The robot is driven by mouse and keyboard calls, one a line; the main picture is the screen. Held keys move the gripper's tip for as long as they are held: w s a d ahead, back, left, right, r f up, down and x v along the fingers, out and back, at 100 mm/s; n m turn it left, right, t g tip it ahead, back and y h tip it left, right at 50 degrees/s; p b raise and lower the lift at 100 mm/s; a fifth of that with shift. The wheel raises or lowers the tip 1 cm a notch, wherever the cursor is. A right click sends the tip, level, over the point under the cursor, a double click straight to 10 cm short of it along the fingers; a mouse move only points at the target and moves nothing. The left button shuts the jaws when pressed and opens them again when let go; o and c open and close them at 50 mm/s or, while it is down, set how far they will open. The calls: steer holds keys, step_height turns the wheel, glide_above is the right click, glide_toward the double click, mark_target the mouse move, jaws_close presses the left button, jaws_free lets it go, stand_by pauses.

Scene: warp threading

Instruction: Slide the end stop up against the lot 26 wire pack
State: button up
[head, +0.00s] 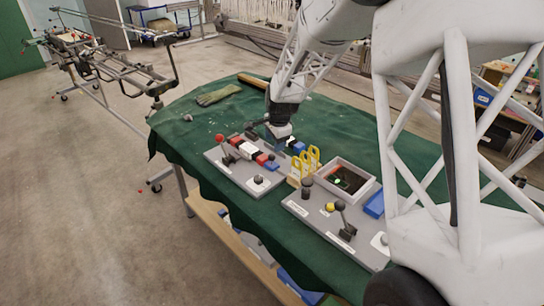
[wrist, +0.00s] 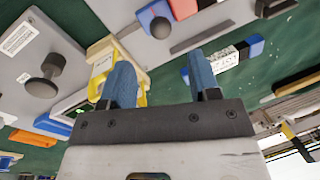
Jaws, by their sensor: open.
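My gripper (head: 278,137) is over the back edge of the left grey board (head: 238,176). Its two blue fingers are apart and empty in the wrist view (wrist: 160,64). On that board a row of black, white and red pieces (head: 252,150) ends in a blue block (head: 271,164) with a dark knob, likely the end stop. The block also shows at the top of the wrist view (wrist: 148,14), beside a red piece (wrist: 183,8). A labelled pack with a blue end (wrist: 228,61) lies off the board, beyond the right finger. No lot number is readable, so I cannot tell which is lot 26.
A wooden stand with yellow pieces (head: 293,180) is right of the left board. A red-knobbed lever (head: 220,139) stands on the left board.

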mark_target(272, 155)
steer(key=shift+a+f+n, duration=0.1)
steer(key=shift+n, duration=0.2)
steer(key=shift+f, duration=0.15)
steer(key=shift+w+a+f, duration=0.15)
steer(key=shift+w+f, duration=0.05)
steer(key=shift+f, duration=1)
steer(key=shift+w+a+f, duration=0.15)
steer(key=shift+w+f, duration=0.1)
steer(key=shift+f, duration=1)
steer(key=shift+w+a+f, duration=0.15)
steer(key=shift+w+f, duration=0.05)
steer(key=shift+f, duration=1)
jaws_close()
